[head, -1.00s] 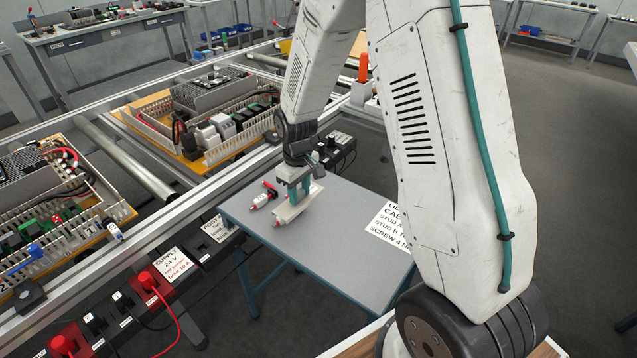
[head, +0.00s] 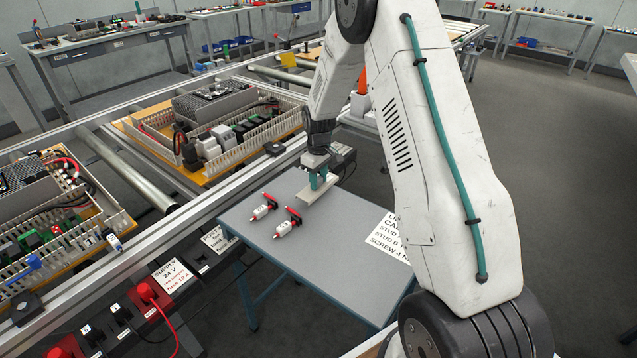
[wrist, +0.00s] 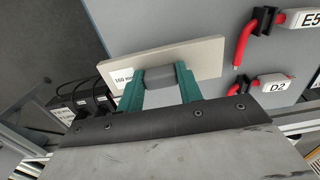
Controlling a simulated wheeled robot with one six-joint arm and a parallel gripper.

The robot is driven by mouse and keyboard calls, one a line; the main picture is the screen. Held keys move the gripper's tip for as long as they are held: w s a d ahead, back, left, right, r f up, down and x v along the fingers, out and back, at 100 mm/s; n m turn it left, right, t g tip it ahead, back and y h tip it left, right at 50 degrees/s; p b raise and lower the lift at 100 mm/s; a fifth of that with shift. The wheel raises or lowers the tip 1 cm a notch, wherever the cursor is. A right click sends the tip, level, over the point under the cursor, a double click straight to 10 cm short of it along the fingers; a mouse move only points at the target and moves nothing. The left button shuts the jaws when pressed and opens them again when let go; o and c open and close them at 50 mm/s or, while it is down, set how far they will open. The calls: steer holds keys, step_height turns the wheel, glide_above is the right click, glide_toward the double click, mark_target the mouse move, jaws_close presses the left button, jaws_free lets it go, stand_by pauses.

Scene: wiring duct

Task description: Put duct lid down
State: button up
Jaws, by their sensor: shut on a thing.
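The duct lid (head: 312,193) is a flat beige strip over the far part of the grey side table (head: 330,262). In the wrist view the lid (wrist: 207,58) carries a "160 mm" label at its left end. My gripper (head: 319,182) is shut on the middle of the lid, its green fingers (wrist: 160,88) on either side of a grey block. I cannot tell whether the lid touches the table or hangs just above it.
Two white tags with red parts (head: 263,208) (head: 287,224) lie on the table left of the lid. A printed sheet (head: 390,237) lies at the right edge. Mounting boards with ducts (head: 215,140) stand on the rail frame behind. The table's front middle is clear.

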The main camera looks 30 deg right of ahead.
steer(key=shift+f, duration=0.85)
steer(key=shift+f, duration=0.45)
steer(key=o, duration=0.9)
